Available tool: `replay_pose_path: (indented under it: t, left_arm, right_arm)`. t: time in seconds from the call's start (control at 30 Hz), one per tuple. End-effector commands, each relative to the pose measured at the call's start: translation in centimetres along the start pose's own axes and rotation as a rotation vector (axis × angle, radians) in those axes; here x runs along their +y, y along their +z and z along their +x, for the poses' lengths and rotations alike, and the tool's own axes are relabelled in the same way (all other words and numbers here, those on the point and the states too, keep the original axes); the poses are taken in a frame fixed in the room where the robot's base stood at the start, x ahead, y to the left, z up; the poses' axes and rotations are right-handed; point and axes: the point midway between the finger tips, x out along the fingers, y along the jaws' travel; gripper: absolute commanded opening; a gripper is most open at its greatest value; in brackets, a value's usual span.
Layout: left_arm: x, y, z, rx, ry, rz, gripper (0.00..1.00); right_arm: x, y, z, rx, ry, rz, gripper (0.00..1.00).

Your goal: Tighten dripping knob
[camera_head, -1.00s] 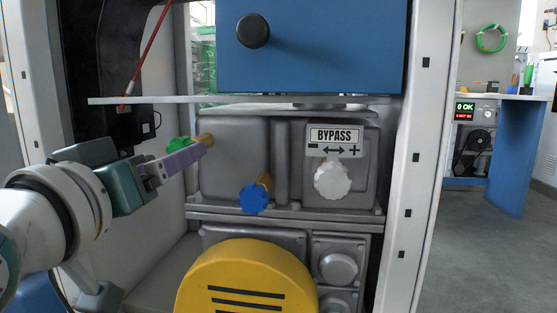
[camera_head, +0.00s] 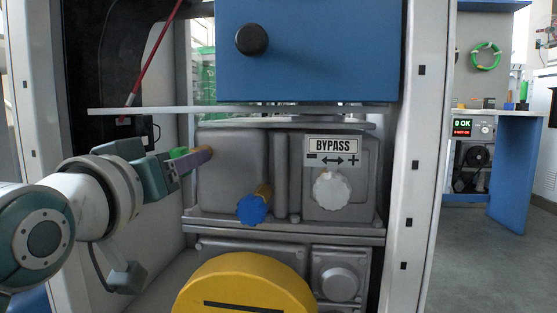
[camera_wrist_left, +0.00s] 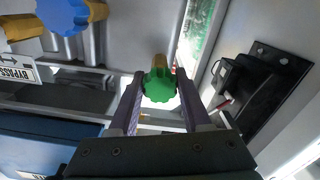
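My left gripper (camera_head: 206,155) reaches from the left to the green knob (camera_head: 180,152) on the grey housing's left side. The wrist view shows the green knob (camera_wrist_left: 159,88) between the two purple fingers (camera_wrist_left: 160,80), with a small gap seeming to show on each side. In the head view the near finger hides most of this knob. A blue knob (camera_head: 252,209) on a brass stem sits on the housing's front. A white knob (camera_head: 331,187) is under the BYPASS label (camera_head: 332,146). I cannot make out a drip at any knob. My right gripper is not in view.
A blue box (camera_head: 310,60) with a black round handle hangs above the housing, over a thin pale shelf edge (camera_head: 150,111). A yellow rounded cover (camera_head: 245,283) bulges out below. A white frame post (camera_head: 412,160) stands at the right.

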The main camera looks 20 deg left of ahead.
Motion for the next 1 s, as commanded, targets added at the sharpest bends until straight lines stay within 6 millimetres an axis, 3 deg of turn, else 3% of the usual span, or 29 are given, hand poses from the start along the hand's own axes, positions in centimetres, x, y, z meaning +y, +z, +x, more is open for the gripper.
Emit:
replay_pose_path:
  t: [0.03, 0.4, 0.73, 1.0]
  left_arm:
    - [0.0, 0.0, 0.0, 0.000, 0.000, 0.000, 0.39]
    - [0.0, 0.0, 0.0, 0.000, 0.000, 0.000, 0.00]
    - [0.0, -0.1, 0.0, -0.003, -0.001, 0.033, 0.00]
    - [0.1, -0.4, 0.0, -0.006, 0.000, 0.186, 0.00]
  right_arm:
    - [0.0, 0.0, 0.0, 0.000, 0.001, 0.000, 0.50]
    - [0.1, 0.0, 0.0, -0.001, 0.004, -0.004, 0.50]
    - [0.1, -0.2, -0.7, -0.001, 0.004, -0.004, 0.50]
    - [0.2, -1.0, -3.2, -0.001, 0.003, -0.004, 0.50]
